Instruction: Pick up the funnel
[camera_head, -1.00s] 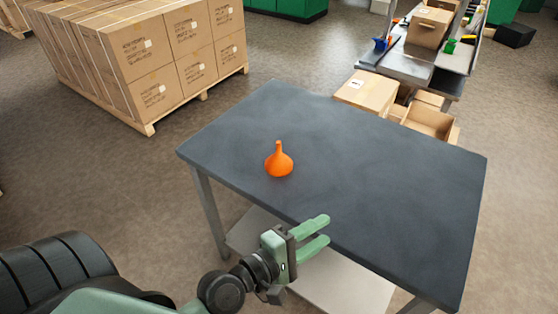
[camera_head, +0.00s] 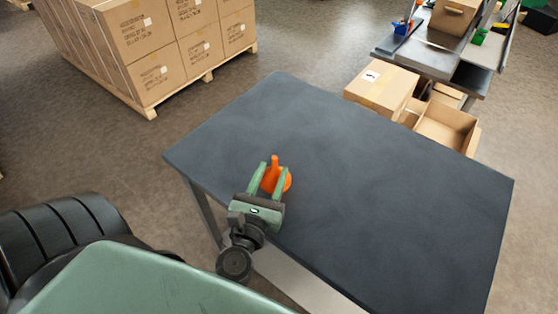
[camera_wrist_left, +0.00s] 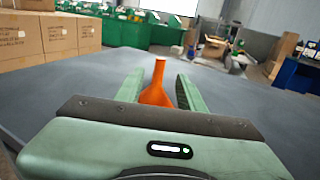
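The orange funnel (camera_head: 275,176) stands spout up near the left part of the dark table (camera_head: 360,180). My left gripper (camera_head: 271,170) is open, with a green finger on each side of the funnel in the head view. The gripper's palm hides the lower part of the funnel there. I cannot tell whether either finger touches it. My right gripper is not in view.
The rest of the tabletop is clear. Stacked cardboard boxes (camera_head: 165,50) stand on a pallet at the back left. More boxes (camera_head: 382,88) lie beyond the table's far right edge, below a grey workbench (camera_head: 430,55).

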